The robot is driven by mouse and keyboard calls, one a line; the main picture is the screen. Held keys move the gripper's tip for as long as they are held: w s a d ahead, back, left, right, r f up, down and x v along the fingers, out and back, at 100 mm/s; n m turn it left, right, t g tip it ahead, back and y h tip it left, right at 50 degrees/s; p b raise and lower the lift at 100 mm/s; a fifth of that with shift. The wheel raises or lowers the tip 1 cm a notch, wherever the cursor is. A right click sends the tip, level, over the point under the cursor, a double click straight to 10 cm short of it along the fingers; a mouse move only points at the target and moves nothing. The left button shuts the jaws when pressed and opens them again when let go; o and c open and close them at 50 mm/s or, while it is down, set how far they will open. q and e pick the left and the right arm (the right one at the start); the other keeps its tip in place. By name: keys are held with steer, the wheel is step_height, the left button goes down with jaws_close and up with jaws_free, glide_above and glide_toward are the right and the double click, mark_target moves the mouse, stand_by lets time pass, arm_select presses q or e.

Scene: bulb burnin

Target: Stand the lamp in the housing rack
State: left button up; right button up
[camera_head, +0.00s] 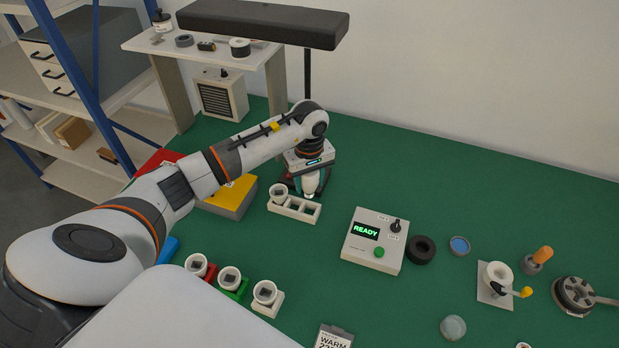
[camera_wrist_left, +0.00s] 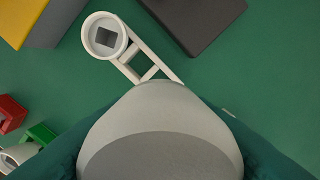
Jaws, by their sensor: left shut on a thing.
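My left gripper (camera_head: 309,187) points down, shut on a pale lamp (camera_head: 311,182). The lamp also fills the lower middle of the left wrist view (camera_wrist_left: 160,130), between the dark teal fingers. The white housing rack (camera_head: 299,214) lies on the green table just below and left of the lamp in the head view; it also shows in the left wrist view (camera_wrist_left: 153,72). A white round housing (camera_head: 279,191) stands in the rack's left end; its other openings look empty. The lamp appears held above the table, and in the wrist view it covers the rack's near end. My right gripper is out of view.
A yellow-topped box (camera_head: 236,194) is close on the left. Red, green and white holders with round housings (camera_head: 229,279) stand in front. A dark lamp base or plate (camera_wrist_left: 197,20) lies behind the rack.

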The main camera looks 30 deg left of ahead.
mark_target(309, 198)
arm_select(q)
steer(key=shift+f+b, duration=0.35)
steer(key=shift+f, duration=0.4)
step_height(309, 198, down, 3)
steer(key=shift+f+b, duration=0.15)
steer(key=shift+b, duration=0.75)
steer(key=shift+f+b, duration=0.4)
steer(key=shift+b, duration=0.15)
steer(key=shift+f+b, duration=0.1)
steer(key=shift+b, duration=0.25)
steer(key=shift+f+b, duration=0.6)
steer(key=shift+f+b, duration=0.8)
steer(key=shift+b, duration=0.05)
stand_by(0.3)
